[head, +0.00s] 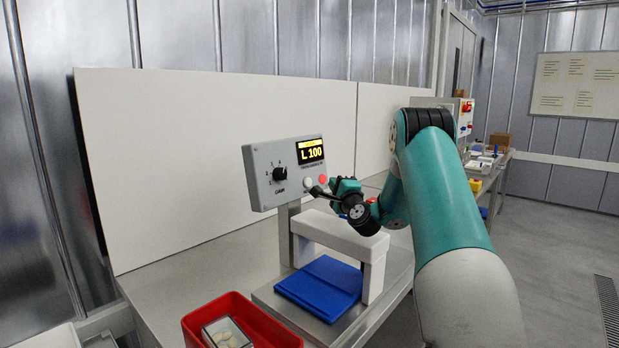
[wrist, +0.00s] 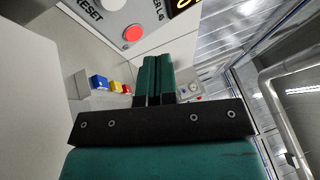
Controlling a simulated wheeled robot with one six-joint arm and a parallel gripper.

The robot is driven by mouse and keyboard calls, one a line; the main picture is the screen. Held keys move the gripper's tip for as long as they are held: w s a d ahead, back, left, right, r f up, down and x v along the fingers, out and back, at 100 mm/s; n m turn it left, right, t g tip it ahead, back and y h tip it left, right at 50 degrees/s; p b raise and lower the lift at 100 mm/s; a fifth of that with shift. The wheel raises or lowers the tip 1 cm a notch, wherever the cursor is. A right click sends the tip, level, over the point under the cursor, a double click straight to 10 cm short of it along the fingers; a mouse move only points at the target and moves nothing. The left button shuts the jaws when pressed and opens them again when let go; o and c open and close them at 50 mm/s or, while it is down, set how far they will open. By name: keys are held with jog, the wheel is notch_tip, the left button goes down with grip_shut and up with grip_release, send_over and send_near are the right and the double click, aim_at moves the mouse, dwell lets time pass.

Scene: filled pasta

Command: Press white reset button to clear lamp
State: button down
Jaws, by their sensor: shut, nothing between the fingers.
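The grey control box (head: 285,172) stands on a post over the steel bench, with a lit yellow display (head: 311,151) reading "L 100". A pale white button (head: 308,182) and a red round lamp or button (head: 322,179) sit below the display. In the wrist view the red one (wrist: 134,34) shows whole; the white button (wrist: 112,4) is cut by the top edge, near the word RESET. My gripper (head: 337,184) is just right of the box front, close to these. Its teal fingers (wrist: 154,62) are together and empty. Contact with the box is not visible.
A white arch (head: 340,232) stands over a blue pad (head: 322,287) on a steel plate below the box. A red bin (head: 240,322) holding a small tray is at the front. A white panel (head: 220,150) runs behind the bench.

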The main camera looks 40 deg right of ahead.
aim_at(308, 182)
jog(key=shift+w+a+f+p, duration=0.1)
jog(key=shift+w+f+p, duration=0.05)
jog(key=shift+w+p, duration=0.8)
jog(key=shift+w+a+f+p, duration=0.1)
jog(key=shift+w+f+p, duration=0.1)
jog(key=shift+w+p, duration=0.75)
jog(key=shift+w+a+f+p, duration=0.1)
jog(key=shift+w+f+p, duration=0.05)
jog(key=shift+w+p, duration=0.75)
jog(key=shift+w, duration=0.1)
jog(key=shift+w+p, duration=0.35)
jog(key=shift+p, duration=0.05)
jog(key=shift+w+f+p, duration=0.15)
jog(key=shift+w+p, duration=0.25)
jog(key=shift+p, duration=0.05)
dwell(0.3)
jog(key=shift+s+b, duration=0.15)
jog(key=shift+b, duration=0.15)
jog(key=shift+s+b, duration=0.35)
jog(key=shift+b, duration=0.2)
jog(key=shift+s, duration=0.3)
